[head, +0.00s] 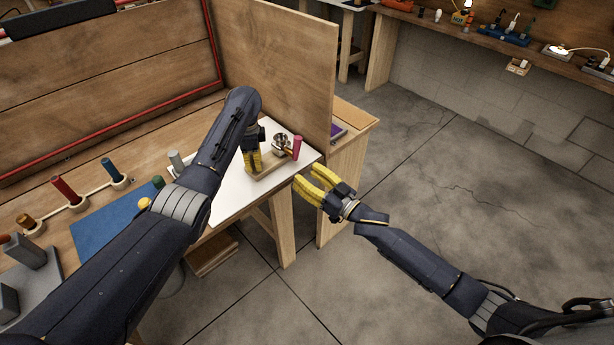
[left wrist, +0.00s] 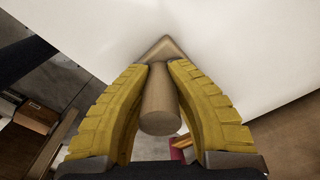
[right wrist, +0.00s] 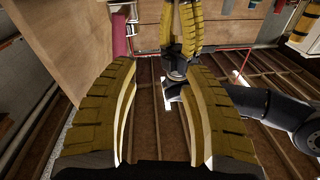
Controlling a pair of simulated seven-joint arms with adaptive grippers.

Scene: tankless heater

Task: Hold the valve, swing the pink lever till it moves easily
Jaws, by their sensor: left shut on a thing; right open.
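The valve (head: 281,142) is a small metallic body on a wooden base (head: 270,170), on a white board. The pink lever (head: 297,147) stands upright at its right; a pink piece that looks like it shows in the right wrist view (right wrist: 121,38). My left gripper (head: 253,163) is pointed down beside the valve, at the left of the base. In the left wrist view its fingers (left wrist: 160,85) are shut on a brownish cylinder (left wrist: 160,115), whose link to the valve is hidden. My right gripper (head: 306,187) is open and empty, just in front of the lever, apart from it.
The white board (head: 228,190) lies at the bench's right end, with an upright wooden panel (head: 285,60) behind. A blue mat (head: 105,222) and several coloured cylinders, including a red one (head: 66,190), lie to the left. The floor at the right is clear.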

